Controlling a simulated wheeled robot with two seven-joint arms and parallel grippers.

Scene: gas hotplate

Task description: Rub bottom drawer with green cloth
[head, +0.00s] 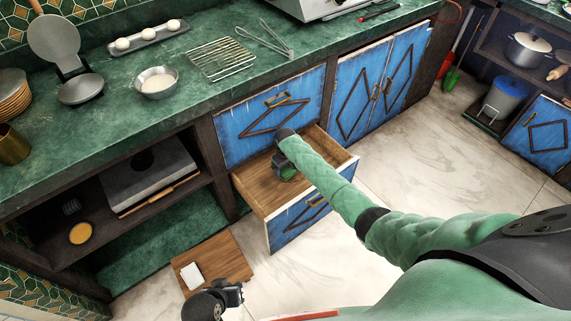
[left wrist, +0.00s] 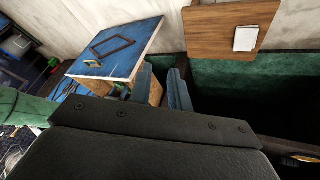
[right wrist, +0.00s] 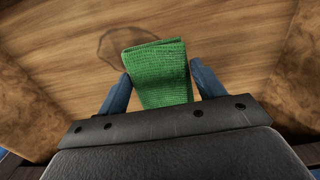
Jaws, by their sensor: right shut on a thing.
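The bottom drawer (head: 258,188) is pulled open, with a bare wooden inside and a blue front. In the right wrist view its wooden floor (right wrist: 215,35) shows a dark ring-shaped mark (right wrist: 108,46). My right gripper (head: 287,175) is down inside the drawer, shut on the green cloth (right wrist: 158,72). The folded cloth sticks out between the fingers over the drawer floor; I cannot tell whether it touches. My left gripper (left wrist: 162,82) is open and empty, outside and to the left of the drawer. The drawer's blue front (left wrist: 118,48) shows beyond it.
A closed upper drawer (head: 270,115) is above the open one. A wooden board with a white item (head: 225,262) is at the lower left. The green counter (head: 110,135) holds a bowl (head: 157,82) and a wire rack (head: 222,60). The tiled floor at the right is clear.

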